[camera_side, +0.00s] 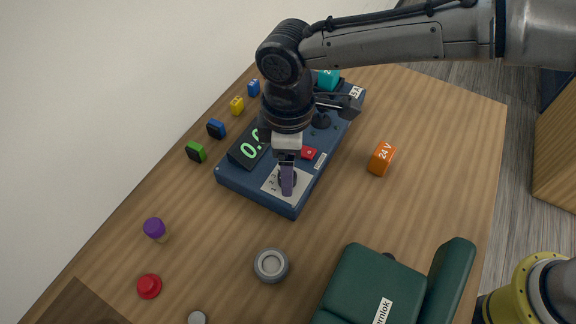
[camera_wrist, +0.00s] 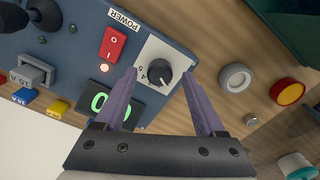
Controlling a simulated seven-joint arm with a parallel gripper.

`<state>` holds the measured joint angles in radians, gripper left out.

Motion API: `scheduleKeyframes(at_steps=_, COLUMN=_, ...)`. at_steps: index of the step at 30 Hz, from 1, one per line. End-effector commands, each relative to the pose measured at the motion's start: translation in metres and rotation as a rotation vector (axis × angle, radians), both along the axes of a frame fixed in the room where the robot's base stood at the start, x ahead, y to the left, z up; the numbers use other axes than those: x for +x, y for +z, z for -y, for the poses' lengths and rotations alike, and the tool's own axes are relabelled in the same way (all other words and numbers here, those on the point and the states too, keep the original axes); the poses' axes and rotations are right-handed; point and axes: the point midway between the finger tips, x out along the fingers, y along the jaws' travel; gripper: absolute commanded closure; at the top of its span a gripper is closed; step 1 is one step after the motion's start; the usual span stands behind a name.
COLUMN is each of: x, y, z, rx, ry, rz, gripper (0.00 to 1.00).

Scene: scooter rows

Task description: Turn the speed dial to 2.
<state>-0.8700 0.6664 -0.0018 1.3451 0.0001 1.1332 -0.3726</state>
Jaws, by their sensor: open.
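The speed dial (camera_wrist: 158,72) is a round black knob on a white plate (camera_wrist: 150,50) at one end of a dark blue control box (camera_side: 254,191). In the wrist view, 4 and 5 show beside the knob; the number its mark points at is unclear. My gripper (camera_wrist: 159,74) is open, its purple fingers on either side of the dial with gaps visible. In the side view, my gripper (camera_side: 287,180) points down over the plate and largely hides the knob. Small numbers, including 1 and 2, show on the plate's left part.
The box has a green-digit display (camera_side: 247,149) and a red power switch (camera_wrist: 114,43) beside a lit lamp. An orange 24 V block (camera_side: 382,158) stands right of the box. A grey round piece (camera_side: 271,265) and green case (camera_side: 365,285) lie in front. Small coloured blocks line the left.

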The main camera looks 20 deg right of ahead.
Motion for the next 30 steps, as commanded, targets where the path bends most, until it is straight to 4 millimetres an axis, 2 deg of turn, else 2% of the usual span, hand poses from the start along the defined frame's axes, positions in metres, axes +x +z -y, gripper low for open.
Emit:
scheduleKeyframes(at_steps=4, x=0.0, y=-0.0087, z=0.0, rx=0.001, ry=0.0, rz=0.0, gripper=0.28)
scheduleKeyframes(at_steps=13, x=0.0001, y=-0.0104, z=-0.0001, rx=0.001, ry=0.0, rz=0.001, gripper=0.28)
scheduleKeyframes(at_steps=25, x=0.0001, y=-0.01, z=-0.0001, rx=0.001, ry=0.0, rz=0.0, gripper=1.0)
scheduleKeyframes(at_steps=30, x=0.0001, y=-0.0099, z=-0.0002, rx=0.002, ry=-0.002, rz=0.001, gripper=1.0)
